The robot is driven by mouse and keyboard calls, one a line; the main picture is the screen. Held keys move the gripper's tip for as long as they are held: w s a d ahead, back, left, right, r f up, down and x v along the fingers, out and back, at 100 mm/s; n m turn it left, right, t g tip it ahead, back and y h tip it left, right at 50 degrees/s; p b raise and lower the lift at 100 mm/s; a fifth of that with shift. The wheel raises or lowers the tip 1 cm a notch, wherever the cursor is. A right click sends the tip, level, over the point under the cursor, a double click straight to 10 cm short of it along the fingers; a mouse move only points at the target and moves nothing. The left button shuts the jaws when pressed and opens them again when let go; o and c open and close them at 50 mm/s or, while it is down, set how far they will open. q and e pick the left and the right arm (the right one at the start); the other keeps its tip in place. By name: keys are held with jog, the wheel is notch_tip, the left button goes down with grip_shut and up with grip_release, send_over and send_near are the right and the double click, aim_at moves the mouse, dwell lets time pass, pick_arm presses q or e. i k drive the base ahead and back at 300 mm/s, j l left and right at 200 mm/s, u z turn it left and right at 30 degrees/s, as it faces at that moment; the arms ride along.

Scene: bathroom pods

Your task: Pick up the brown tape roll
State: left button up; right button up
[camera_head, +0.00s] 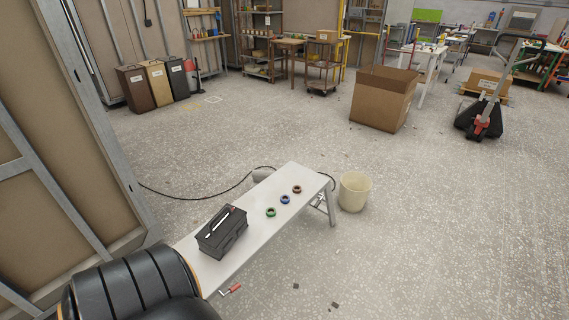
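The brown tape roll (297,189) lies flat on a long white bench (225,270), near its far right end. A blue tape roll (285,199) and a green tape roll (271,212) lie beside it in a row, apart from each other. A black toolbox (222,232) with a red and white tool on its lid stands on the bench nearer to me. Neither of my grippers shows in the head view.
A cream bucket (354,191) stands at the bench's right end. A black cable (205,197) runs along the floor behind the bench. A cardboard box (383,98) and a pallet jack (490,112) stand farther back. Floor at right is open.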

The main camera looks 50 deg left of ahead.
aim_at(296, 191)
jog(key=i+j+u, duration=0.1)
jog(key=i+u, duration=0.75)
jog(key=i+l+u, duration=0.15)
jog(key=i+u, duration=0.15)
jog(key=u, duration=0.15)
jog(key=i+l+u, duration=0.4)
jog(key=j, duration=0.1)
